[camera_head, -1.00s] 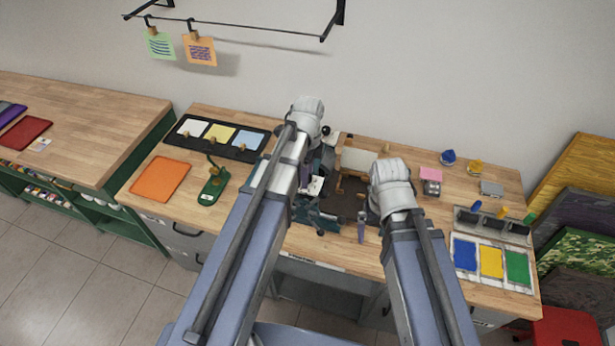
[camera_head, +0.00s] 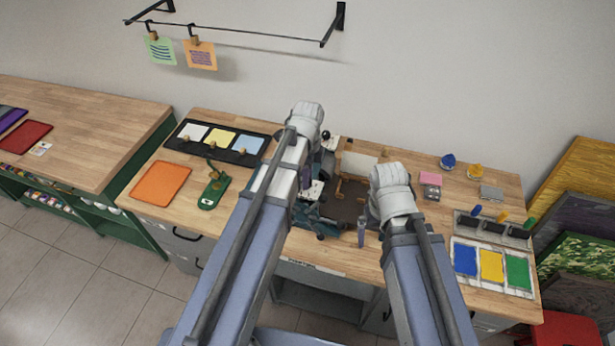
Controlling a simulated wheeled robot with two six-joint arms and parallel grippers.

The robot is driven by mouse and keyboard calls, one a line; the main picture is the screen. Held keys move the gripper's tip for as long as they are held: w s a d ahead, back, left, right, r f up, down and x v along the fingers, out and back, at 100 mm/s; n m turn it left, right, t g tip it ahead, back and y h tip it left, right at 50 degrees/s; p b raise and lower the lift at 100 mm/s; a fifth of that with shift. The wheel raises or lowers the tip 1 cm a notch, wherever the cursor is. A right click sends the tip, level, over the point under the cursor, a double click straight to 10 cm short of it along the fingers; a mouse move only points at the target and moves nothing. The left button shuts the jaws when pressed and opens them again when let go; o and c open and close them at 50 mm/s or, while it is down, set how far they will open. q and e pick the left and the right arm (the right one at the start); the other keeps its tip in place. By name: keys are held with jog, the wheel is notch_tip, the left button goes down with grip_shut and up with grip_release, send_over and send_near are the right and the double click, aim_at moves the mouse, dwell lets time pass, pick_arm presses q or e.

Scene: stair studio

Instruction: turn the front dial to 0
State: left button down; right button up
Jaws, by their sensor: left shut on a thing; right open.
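A dark teal machine (camera_head: 318,224) stands at the front middle of the wooden bench, partly covered by my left arm. My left gripper (camera_head: 307,197) is low at this machine, shut on a small part at its front, which I take to be the front dial. The dial's face and pointer are hidden behind my arm and gripper, so its setting cannot be read. My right gripper (camera_head: 362,230) is open and empty, right of the machine near the bench's front edge.
A black tray with three coloured cards (camera_head: 175,141), an orange sheet (camera_head: 160,184) and a green tool (camera_head: 213,191) lie left on the bench. A brown board (camera_head: 345,208) lies between my grippers.

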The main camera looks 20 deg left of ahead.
pick_arm(q)
jog(key=shift+n, duration=0.3)
jog(key=n, duration=0.3)
jog(key=shift+n, duration=0.4)
jog(key=n, duration=0.3)
jog(key=shift+n, duration=0.3)
jog(key=n, duration=1.1)
jog(key=shift+s, duration=0.1)
jog(key=n, duration=0.3)
jog(key=shift+n+t, duration=0.3)
jog(key=n, duration=0.3)
jog(key=shift+n, duration=2.1)
